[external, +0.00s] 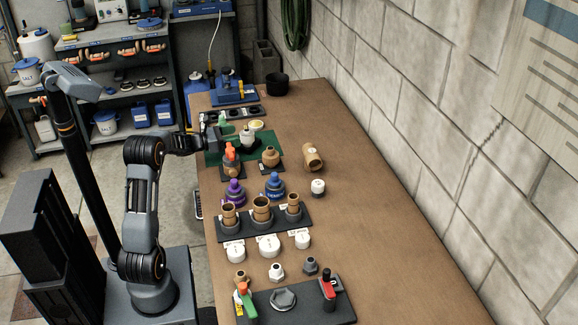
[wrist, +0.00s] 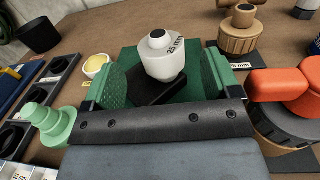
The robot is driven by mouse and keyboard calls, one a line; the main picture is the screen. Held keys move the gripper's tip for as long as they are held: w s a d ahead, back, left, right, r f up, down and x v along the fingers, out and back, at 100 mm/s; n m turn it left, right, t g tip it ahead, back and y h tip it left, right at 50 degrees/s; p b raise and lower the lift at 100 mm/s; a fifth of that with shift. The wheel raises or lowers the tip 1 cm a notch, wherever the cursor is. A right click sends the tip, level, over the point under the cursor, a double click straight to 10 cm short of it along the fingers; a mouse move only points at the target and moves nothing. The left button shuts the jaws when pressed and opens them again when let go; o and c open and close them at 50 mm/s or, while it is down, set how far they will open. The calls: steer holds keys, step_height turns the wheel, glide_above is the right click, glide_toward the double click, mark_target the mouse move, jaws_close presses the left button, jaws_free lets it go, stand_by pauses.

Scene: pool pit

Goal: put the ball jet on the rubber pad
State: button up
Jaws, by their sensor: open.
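The ball jet (external: 247,137), a white rounded fitting with a black hole on top and a size mark, stands upright at the far end of the bench. It shows in the wrist view (wrist: 162,62) above a black plate, over a dark green mat (external: 273,148) that looks like the rubber pad. Whether its base touches the plate is hard to see. My gripper (external: 214,139) is low at the mat's left side, facing the jet. Its green-padded jaws (wrist: 165,85) are open, with the jet just ahead between them and apart from both.
A pale green stepped plug (wrist: 45,122) and a yellow-filled white cup (wrist: 96,66) stand left of the jaws. An orange-handled valve (wrist: 285,95) is close on the right, with a brown fitting (wrist: 240,32) behind it. The bench's right strip (external: 380,220) is clear.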

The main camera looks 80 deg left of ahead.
steer(key=s, duration=0.7)
steer(key=shift+s+d, duration=0.35)
